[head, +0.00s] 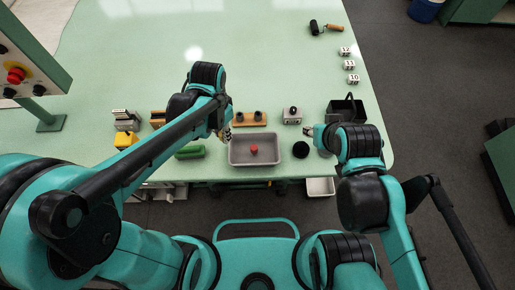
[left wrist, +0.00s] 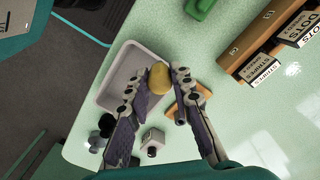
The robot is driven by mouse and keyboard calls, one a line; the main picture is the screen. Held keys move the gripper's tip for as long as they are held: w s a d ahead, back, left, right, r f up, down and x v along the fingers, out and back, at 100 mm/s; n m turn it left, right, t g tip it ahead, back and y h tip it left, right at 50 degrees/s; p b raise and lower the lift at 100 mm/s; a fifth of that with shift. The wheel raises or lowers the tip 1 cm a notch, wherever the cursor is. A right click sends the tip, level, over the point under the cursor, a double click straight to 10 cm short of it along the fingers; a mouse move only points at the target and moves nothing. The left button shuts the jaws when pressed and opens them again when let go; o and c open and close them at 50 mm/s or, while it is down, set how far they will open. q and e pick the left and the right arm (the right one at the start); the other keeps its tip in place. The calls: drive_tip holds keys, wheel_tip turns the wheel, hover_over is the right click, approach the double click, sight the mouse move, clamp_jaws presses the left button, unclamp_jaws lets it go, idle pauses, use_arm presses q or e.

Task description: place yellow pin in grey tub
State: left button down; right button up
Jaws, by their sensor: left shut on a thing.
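The yellow pin (left wrist: 160,77) shows as a rounded yellow end between the fingertips of my left gripper (left wrist: 158,80) in the left wrist view. That gripper is shut on it. In the head view my left gripper (head: 225,132) is at the back left corner of the grey tub (head: 240,156), and the pin is mostly hidden there. The tub also shows in the left wrist view (left wrist: 119,77), beside and below the pin. My right gripper (head: 313,131) is over the table right of the tub, too small to read.
A grey block (head: 293,116), a black disc (head: 300,150) and a black bin (head: 347,107) are to the right. A green piece (head: 190,152) and a yellow block (head: 126,140) are left. The table's front edge is close.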

use_arm(q)
drive_tip(key=s+d+r+m, duration=0.1)
drive_tip(key=s+d+m, duration=0.5)
drive_tip(key=s+m, duration=0.3)
drive_tip(key=b, duration=0.4)
approach(263, 153)
drive_tip(key=shift+m, duration=0.3)
drive_tip(key=shift+a+f+b, duration=0.1)
drive_tip(key=shift+f+b, duration=0.7)
drive_tip(key=shift+f, duration=1.1)
drive_tip(key=shift+s, duration=0.1)
drive_tip(key=shift+f, duration=0.15)
drive_tip(key=c, duration=1.3)
unclamp_jaws()
